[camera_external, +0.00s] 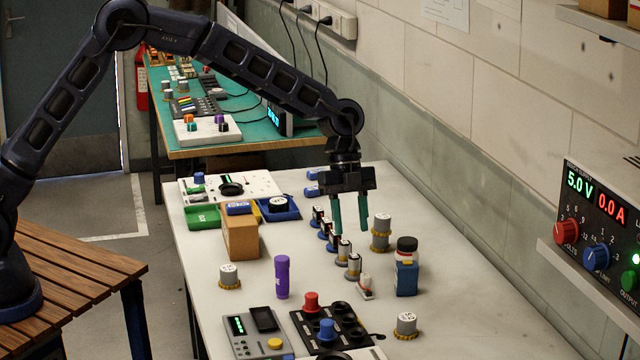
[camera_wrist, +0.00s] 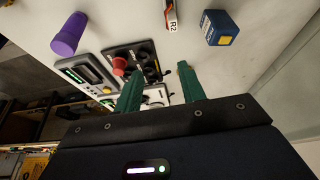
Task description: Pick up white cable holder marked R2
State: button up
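A small holder with a white label marked R2 (camera_wrist: 173,27) shows at the top of the wrist view, with orange and dark parts, cut off by the frame edge. In the external view a small white piece with a red tip (camera_external: 366,287) stands left of the blue bottle. It may be the same holder, but its mark is too small to read. My gripper (camera_external: 350,230) is open and empty, fingers pointing down above the row of small holders. Its green fingers also show in the wrist view (camera_wrist: 160,76), apart from the R2 holder.
Several small holders (camera_external: 343,249) stand in a row below my gripper. A grey knurled cylinder (camera_external: 381,233) stands close right of the fingers. A blue bottle (camera_external: 406,278), a purple cylinder (camera_external: 282,276) and a black control panel (camera_external: 330,330) stand nearer. The table's right front is mostly clear.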

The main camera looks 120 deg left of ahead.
aim_at(365, 274)
jog(key=w+f, duration=0.1)
jog(key=f, duration=0.3)
jog(key=w+f, duration=0.1)
jog(key=f, duration=0.4)
jog(key=w+a+f, duration=0.1)
jog(key=f, duration=0.3)
jog(key=shift+w+f, duration=0.2)
grip_shut()
